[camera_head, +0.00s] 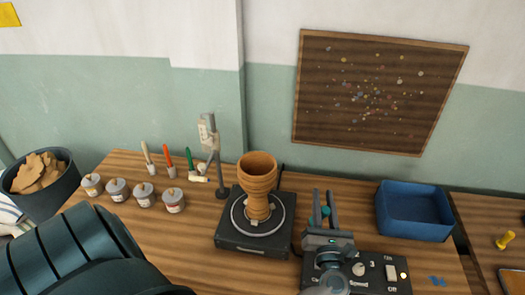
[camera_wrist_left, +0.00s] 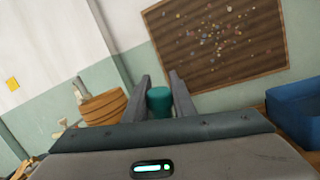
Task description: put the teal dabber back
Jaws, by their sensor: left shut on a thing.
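My left gripper (camera_head: 321,200) is shut on the teal dabber (camera_head: 326,211) and holds it above the black control box (camera_head: 375,272). Only a small part of the dabber shows between the fingers in the head view. In the left wrist view its teal rounded end (camera_wrist_left: 159,100) stands between the two grey fingers, and its lower part is hidden by the gripper body. Several lidded jars (camera_head: 117,190) stand in a row at the left of the table. My right gripper is not in view.
A brown goblet drum (camera_head: 257,180) stands on a black turntable (camera_head: 245,241), with a grey stand (camera_head: 213,150) behind it. Slim upright white, red (camera_head: 168,158) and green tools stand at the back left. A blue tray (camera_head: 413,211) is at the right. A dark bin (camera_head: 40,181) holds brown pieces.

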